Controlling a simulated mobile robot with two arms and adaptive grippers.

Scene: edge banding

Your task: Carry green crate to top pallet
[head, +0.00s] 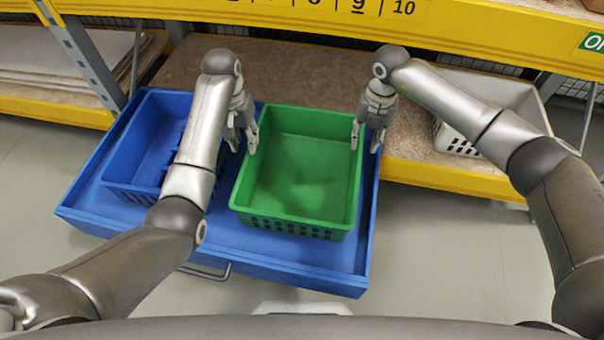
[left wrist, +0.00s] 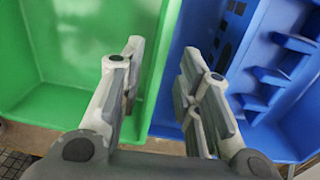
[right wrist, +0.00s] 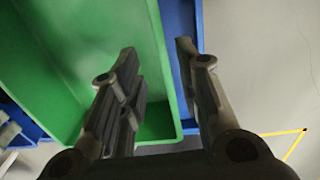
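The green crate (head: 300,175) sits upright on the blue cart tray (head: 290,262), in its right half, and looks empty. My left gripper (head: 241,140) is at the crate's left wall, fingers apart; in the left wrist view the fingers (left wrist: 165,75) are open with the green wall (left wrist: 150,60) between them. My right gripper (head: 367,138) is at the crate's right wall; in the right wrist view its open fingers (right wrist: 160,75) stand either side of the green wall (right wrist: 160,60). I cannot tell whether any finger touches the crate. No top pallet can be made out.
A blue crate (head: 125,180) with inner dividers sits on the tray left of the green one. A yellow-edged shelf (head: 440,178) stands behind, holding a pale grey crate (head: 455,140) at right. A yellow upper shelf beam (head: 280,22) crosses above. Floor is clear at right.

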